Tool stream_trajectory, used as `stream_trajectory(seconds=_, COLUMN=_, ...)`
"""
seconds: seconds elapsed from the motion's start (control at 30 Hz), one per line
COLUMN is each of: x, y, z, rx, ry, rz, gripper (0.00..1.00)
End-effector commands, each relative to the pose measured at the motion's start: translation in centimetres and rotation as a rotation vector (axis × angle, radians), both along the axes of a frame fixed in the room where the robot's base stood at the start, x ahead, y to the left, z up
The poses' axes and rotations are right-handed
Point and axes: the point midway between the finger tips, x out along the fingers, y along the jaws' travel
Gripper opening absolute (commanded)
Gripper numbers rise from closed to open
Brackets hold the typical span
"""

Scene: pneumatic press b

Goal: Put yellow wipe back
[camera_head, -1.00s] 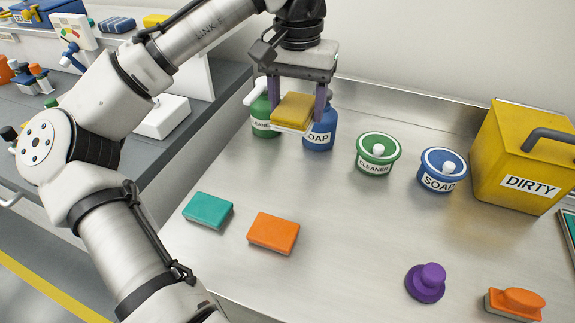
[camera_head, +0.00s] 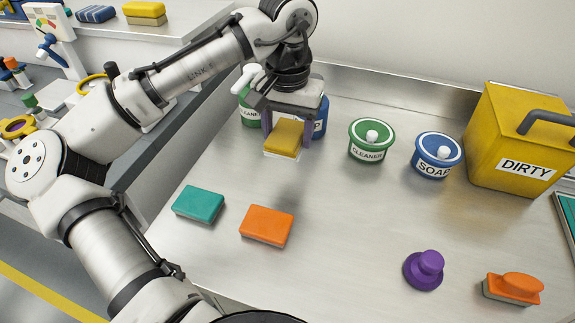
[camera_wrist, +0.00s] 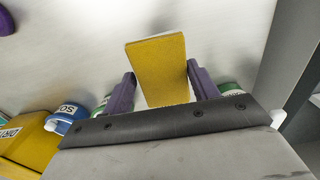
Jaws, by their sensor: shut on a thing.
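The yellow wipe (camera_head: 285,136) is a block with a yellow top and a paler underside. My gripper (camera_head: 285,141) is shut on it, with a purple finger at each side, and holds it above the metal table in front of the spray bottles. In the wrist view the wipe (camera_wrist: 160,70) stands out between the two fingers (camera_wrist: 160,88). A teal wipe (camera_head: 199,204) and an orange wipe (camera_head: 266,226) lie side by side on the table, nearer than the yellow wipe. The height of the yellow wipe above the table is hard to tell.
A green cleaner pot (camera_head: 371,141), a blue soap pot (camera_head: 437,156) and a yellow DIRTY box (camera_head: 525,140) stand along the back. A purple knob (camera_head: 425,270) and an orange-handled brush (camera_head: 513,288) lie at front right. The table's middle is clear.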

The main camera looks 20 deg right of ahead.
Motion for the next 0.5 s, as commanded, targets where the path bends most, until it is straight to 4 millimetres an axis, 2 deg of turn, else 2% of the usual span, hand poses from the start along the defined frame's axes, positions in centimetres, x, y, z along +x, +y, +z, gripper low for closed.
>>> stream_trajectory(seconds=0.03, x=-0.1, y=0.1, z=-1.4, rx=0.002, ry=0.002, rz=0.000, gripper=0.38)
stream_trajectory(seconds=0.1, x=0.0, y=0.1, z=-3.0, rx=0.001, ry=0.002, rz=0.001, gripper=0.38)
stream_trajectory(seconds=0.2, x=-0.1, y=0.0, z=-4.5, rx=0.000, ry=0.002, rz=0.000, gripper=0.38)
stream_trajectory(seconds=0.5, x=0.0, y=0.1, z=-7.1, rx=0.000, ry=0.001, rz=0.000, gripper=0.38)
